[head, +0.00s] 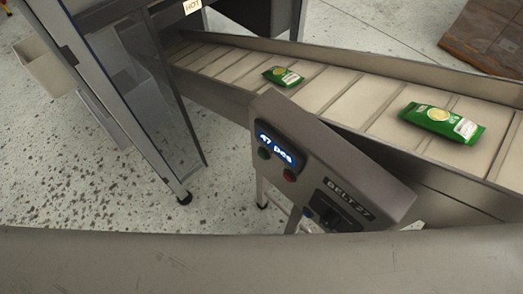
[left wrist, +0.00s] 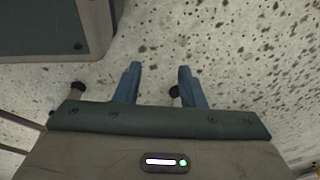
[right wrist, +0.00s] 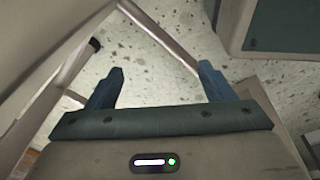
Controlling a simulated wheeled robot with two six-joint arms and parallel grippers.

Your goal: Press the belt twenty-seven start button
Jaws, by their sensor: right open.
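The grey control box (head: 330,165) labelled "BELT 27" stands in front of the conveyor in the head view. Its upper left has a lit display (head: 275,146) reading "47 pcs". Below the display are a green button (head: 264,153) and a red button (head: 289,174). A dark switch panel (head: 335,212) sits lower on the box, by the label. My left gripper (left wrist: 158,75) is open and empty above the speckled floor in the left wrist view. My right gripper (right wrist: 160,78) is open wider and empty, with metal legs beyond it. Neither gripper shows in the head view.
The conveyor belt (head: 335,88) runs behind the box and carries two green packets, one small (head: 283,76) and one nearer (head: 441,123). A metal-framed machine (head: 140,85) stands at the left. A brown stack (head: 487,38) is at the far right. A grey surface crosses the bottom foreground.

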